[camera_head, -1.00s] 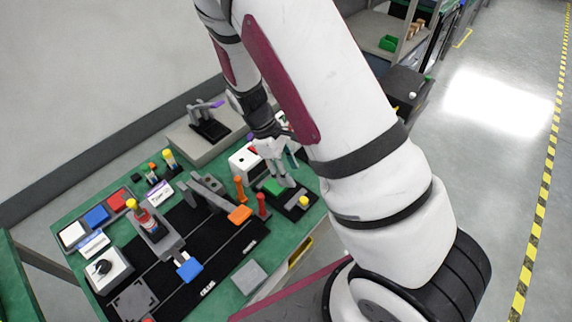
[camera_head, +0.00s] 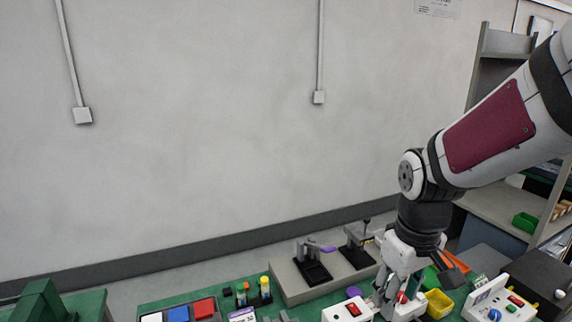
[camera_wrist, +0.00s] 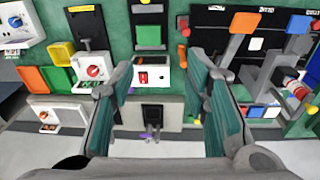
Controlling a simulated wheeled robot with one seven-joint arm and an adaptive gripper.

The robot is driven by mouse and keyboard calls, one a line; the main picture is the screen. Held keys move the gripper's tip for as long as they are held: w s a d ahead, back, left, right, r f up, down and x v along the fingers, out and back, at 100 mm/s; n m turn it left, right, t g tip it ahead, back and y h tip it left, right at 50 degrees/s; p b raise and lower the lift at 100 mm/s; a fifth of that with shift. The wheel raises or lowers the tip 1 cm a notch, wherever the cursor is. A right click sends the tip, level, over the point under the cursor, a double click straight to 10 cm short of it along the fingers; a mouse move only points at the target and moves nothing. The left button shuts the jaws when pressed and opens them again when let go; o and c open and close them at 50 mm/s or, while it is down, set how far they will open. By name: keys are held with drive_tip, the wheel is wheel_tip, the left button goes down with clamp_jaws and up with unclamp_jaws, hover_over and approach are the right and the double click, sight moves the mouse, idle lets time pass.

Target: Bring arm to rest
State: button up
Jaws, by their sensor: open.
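My gripper (camera_head: 392,292) hangs from my arm low over the right part of the green bench in the head view. Its fingertips sit near the picture's lower edge, partly mixed with the things behind them. In the wrist view my gripper (camera_wrist: 162,65) shows two teal-padded fingers spread wide, with nothing held between them. A white box with a red switch (camera_wrist: 155,78) lies beyond the gap between the fingers. The same white box (camera_head: 338,314) stands just left of my gripper in the head view.
Right of my gripper are a yellow bin (camera_head: 439,304) and a white box with a blue knob (camera_head: 494,314).

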drive_tip(key=s+r+m+t, duration=0.4)
drive_tip(key=s+r, duration=0.7)
drive_tip(key=shift+a+r+t+b, duration=0.2)
drive_tip(key=shift+a+t+b, duration=0.1)
drive_tip(key=shift+b, duration=0.1)
